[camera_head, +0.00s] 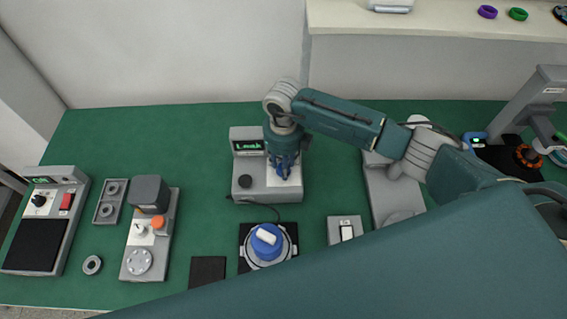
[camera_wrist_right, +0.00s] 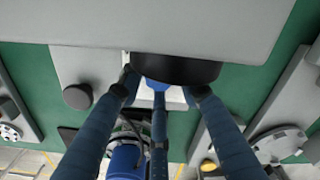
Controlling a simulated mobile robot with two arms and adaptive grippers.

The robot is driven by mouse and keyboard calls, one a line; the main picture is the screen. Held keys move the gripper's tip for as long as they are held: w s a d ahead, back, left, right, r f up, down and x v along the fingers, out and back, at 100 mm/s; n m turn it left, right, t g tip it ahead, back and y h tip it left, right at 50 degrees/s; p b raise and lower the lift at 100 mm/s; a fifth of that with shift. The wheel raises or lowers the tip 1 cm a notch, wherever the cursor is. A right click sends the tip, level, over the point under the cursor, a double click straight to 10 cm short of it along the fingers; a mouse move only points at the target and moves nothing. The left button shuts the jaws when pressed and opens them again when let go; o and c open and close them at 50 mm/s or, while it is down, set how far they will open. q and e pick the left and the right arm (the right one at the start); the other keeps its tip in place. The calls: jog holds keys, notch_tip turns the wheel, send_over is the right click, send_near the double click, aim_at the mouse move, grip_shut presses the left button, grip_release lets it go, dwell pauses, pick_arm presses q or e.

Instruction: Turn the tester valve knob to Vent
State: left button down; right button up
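The grey tester (camera_head: 240,190) stands at the middle back of the green table, its display (camera_head: 248,146) showing green text that looks like "Leak". A white panel (camera_head: 296,180) is on its right part and a round black knob (camera_head: 245,181) on its left; this knob also shows in the right wrist view (camera_wrist_right: 77,96). My left gripper is out of view.
A blue-topped round motor (camera_head: 266,243) sits in front of the tester with a cable beside it. A small switch box (camera_head: 346,230) and a grey fixture (camera_head: 383,190) stand to the right. Other devices (camera_head: 152,235) stand to the left. My teal arm link covers the lower right.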

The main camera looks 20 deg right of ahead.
jog(key=c, duration=0.6)
jog(key=shift+w+f+n+b, duration=0.1)
jog(key=shift+f+n+b, duration=0.1)
jog(key=shift+n+b, duration=0.5)
jog(key=shift+r+b, duration=0.1)
jog(key=shift+b, duration=0.25)
jog(key=shift+r, duration=0.15)
jog(key=o, duration=0.9)
jog(key=shift+c, duration=0.2)
